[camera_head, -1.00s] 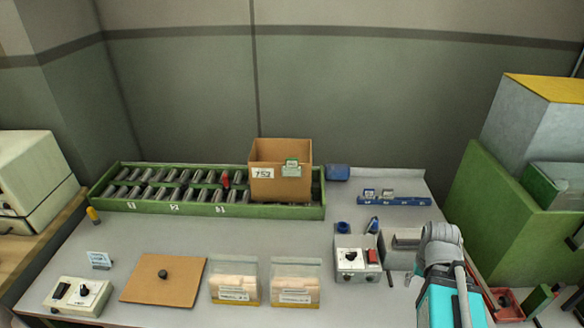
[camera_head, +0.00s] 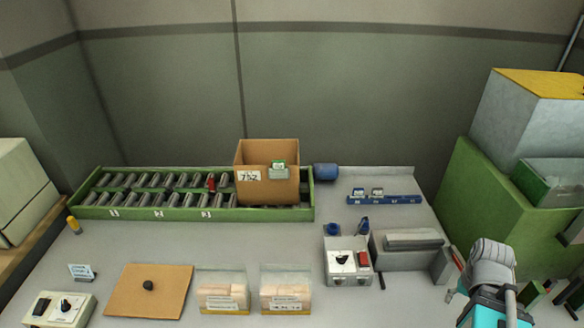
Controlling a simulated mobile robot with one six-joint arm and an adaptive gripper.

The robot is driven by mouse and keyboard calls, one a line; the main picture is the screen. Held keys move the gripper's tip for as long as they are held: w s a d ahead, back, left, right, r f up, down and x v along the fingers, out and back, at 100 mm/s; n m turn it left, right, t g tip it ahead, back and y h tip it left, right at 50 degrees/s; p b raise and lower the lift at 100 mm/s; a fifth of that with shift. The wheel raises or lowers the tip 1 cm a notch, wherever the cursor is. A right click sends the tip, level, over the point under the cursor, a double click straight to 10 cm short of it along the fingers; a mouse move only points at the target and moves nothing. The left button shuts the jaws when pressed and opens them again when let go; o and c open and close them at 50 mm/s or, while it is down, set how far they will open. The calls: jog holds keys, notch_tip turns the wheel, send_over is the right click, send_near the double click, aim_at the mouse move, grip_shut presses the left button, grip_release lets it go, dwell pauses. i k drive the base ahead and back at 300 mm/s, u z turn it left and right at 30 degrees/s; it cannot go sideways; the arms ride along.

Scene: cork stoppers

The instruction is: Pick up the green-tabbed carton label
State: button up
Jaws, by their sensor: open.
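The green-tabbed carton label (camera_head: 279,171) is a small pale card with a green top. It sits at the upper front edge of an open brown carton (camera_head: 252,192), right of a white sticker printed with a number. Whether it is clipped or hung there is too small to tell. The carton stands toward the right end of a green-framed roller conveyor (camera_head: 130,213). Part of my arm, grey and teal, shows at the bottom right, well away from the label. My gripper's fingers do not show.
A blue rail with small holders (camera_head: 384,199) lies right of the conveyor. Two clear bins (camera_head: 222,291) and a cork-brown board (camera_head: 140,304) lie in front. The bench middle is clear.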

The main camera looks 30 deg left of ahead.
aim_at(276, 164)
jog(key=z, duration=0.2)
jog(key=k, duration=1.25)
jog(key=u, duration=1.15)
jog(key=i, duration=1)
jog(key=u, duration=0.05)
